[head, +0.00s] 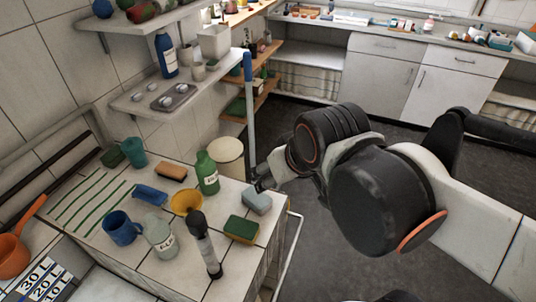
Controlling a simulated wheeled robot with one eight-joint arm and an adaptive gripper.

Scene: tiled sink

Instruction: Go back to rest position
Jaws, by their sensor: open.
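My gripper (263,179) is at the end of my arm, near the right back edge of the tiled counter (185,273). It is small in the head view and partly hidden by my wrist. It is open, and I see nothing held in it. A grey-blue sponge block (257,201) lies on the counter just below it in the picture. I cannot tell how high the gripper is above the counter.
A green bottle (207,173), a yellow funnel (186,202), a dark-topped cylinder (206,246) and a green-yellow sponge (241,229) crowd the counter near my gripper. Shelves (180,85) stand behind.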

